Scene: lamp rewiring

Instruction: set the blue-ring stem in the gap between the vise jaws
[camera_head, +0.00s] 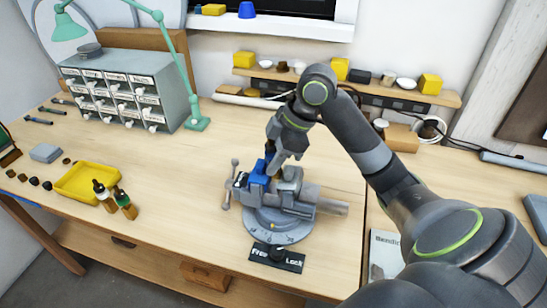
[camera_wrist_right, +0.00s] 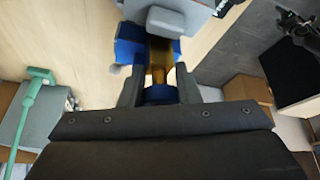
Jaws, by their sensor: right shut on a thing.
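The grey vise (camera_head: 285,208) with blue jaws (camera_head: 259,172) stands on the table on a round base. My right gripper (camera_head: 277,160) is right above the jaws, pointing down. In the right wrist view, my right gripper (camera_wrist_right: 158,92) is shut on the blue-ring stem, with its blue ring (camera_wrist_right: 158,94) between the fingertips. The stem's brass shaft (camera_wrist_right: 158,62) reaches between the blue vise jaws (camera_wrist_right: 130,52). I cannot tell whether it touches either jaw or how deep it sits. In the head view the fingers and jaws mostly hide the stem. My left gripper is not in view.
A yellow tray (camera_head: 82,196) and two small bottles (camera_head: 122,203) stand left of the vise. A drawer cabinet (camera_head: 120,95) and a green lamp (camera_head: 180,70) are at the back left. A Free/Lock plate (camera_head: 277,258) lies before the vise. The table between cabinet and vise is clear.

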